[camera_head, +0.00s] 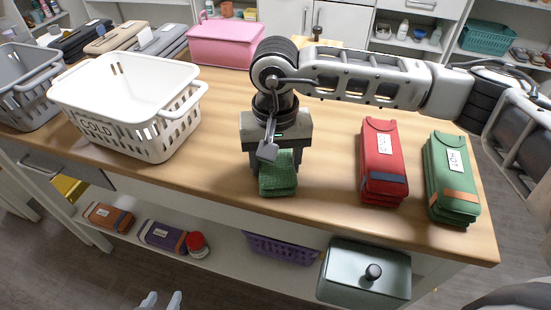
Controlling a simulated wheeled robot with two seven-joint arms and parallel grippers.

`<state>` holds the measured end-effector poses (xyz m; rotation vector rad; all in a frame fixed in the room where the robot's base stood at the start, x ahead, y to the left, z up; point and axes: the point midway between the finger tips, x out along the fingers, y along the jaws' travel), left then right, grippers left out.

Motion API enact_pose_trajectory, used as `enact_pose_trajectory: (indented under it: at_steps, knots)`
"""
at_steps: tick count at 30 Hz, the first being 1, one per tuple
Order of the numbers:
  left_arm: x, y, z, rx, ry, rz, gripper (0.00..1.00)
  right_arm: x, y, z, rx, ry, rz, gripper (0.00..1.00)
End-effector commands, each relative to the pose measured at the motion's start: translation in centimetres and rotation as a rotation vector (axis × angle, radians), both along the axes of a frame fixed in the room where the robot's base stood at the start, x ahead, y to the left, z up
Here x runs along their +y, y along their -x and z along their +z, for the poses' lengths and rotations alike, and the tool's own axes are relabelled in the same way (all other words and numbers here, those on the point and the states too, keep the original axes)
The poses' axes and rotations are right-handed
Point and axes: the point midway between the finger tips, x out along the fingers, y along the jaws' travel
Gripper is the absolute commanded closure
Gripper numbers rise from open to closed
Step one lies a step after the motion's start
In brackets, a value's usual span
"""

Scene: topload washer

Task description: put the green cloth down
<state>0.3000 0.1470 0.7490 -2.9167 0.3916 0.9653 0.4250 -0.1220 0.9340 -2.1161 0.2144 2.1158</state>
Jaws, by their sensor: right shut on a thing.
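The green cloth (278,184) is a small folded bundle near the front edge of the wooden table, in the middle of the view. My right gripper (277,161) reaches in from the right, points down and is shut on the cloth. The gripper hides the cloth's upper part. The cloth's lower end is at or just above the tabletop; I cannot tell whether it touches. My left gripper (161,300) shows only as two pale fingertips at the bottom edge, apart, with nothing seen between them.
A white basket marked COLD (125,94) stands left on the table (225,165). A red folded bundle (382,158) and a green one marked HOT (452,177) lie right. A pink box (226,43) stands behind. The tabletop between basket and gripper is clear.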

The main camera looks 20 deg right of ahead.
Motion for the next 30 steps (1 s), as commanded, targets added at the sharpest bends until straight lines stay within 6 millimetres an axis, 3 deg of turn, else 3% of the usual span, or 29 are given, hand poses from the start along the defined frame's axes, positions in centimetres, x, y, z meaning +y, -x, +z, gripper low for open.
enact_pose_trajectory:
  at_steps: [4, 5, 6, 7, 14, 18, 20, 30]
  knots:
    - [0.0, 0.0, -0.8, 0.002, 0.003, 0.001, 0.64, 0.0, 0.0, -0.6, 0.000, -0.001, 0.000, 0.65]
    - [0.0, 0.0, -0.5, 0.003, 0.003, 0.001, 0.64, 0.0, 0.0, -0.3, 0.000, -0.001, 0.000, 0.35]
    - [0.0, 0.0, -0.4, 0.004, 0.003, 0.001, 0.64, 0.0, 0.0, -0.3, 0.000, 0.000, -0.001, 0.24]
    - [0.0, 0.0, -0.4, 0.003, 0.003, 0.001, 0.64, 0.0, 0.0, -0.3, 0.000, 0.000, -0.001, 0.22]
    - [0.0, -0.1, -0.1, -0.003, 0.005, 0.002, 0.64, 0.0, 0.0, -0.3, 0.000, 0.000, -0.001, 0.22]
    - [0.0, -0.1, 0.8, -0.004, 0.003, 0.001, 0.64, 0.0, 0.0, 0.4, 0.000, 0.000, -0.001, 0.22]
    - [0.0, -0.1, 0.3, -0.006, 0.002, 0.002, 0.64, 0.0, -0.1, 0.9, -0.004, -0.002, -0.001, 0.22]
    - [-0.1, 0.3, -0.9, 0.009, 0.004, 0.002, 0.64, 0.0, -0.1, 8.0, -0.005, -0.001, -0.001, 0.22]
